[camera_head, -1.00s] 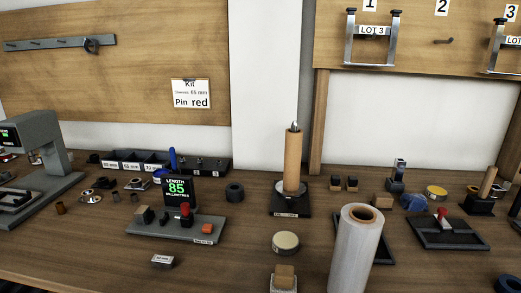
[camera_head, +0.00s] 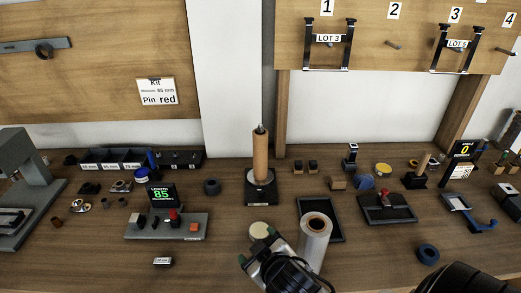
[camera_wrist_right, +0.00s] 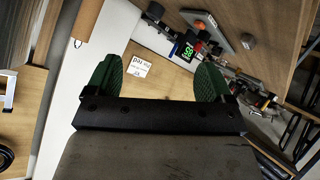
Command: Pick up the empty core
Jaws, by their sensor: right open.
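The empty core (camera_head: 260,152) is a brown cardboard tube standing upright on a black spindle stand (camera_head: 261,190) at the back middle of the bench; the metal spindle tip shows above it. My right gripper (camera_head: 256,248) is low in front of the stand, apart from the core, beside the lower left of a film roll. It is open and empty; its two green finger pads stand wide apart in the right wrist view (camera_wrist_right: 158,78). My left gripper is not in view.
A wrapped film roll (camera_head: 314,243) stands upright just right of my right gripper. A black tray (camera_head: 334,228) lies behind it. A grey length gauge (camera_head: 150,227) reading 85 is to the left. A pale round lid (camera_head: 259,228) lies behind the gripper.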

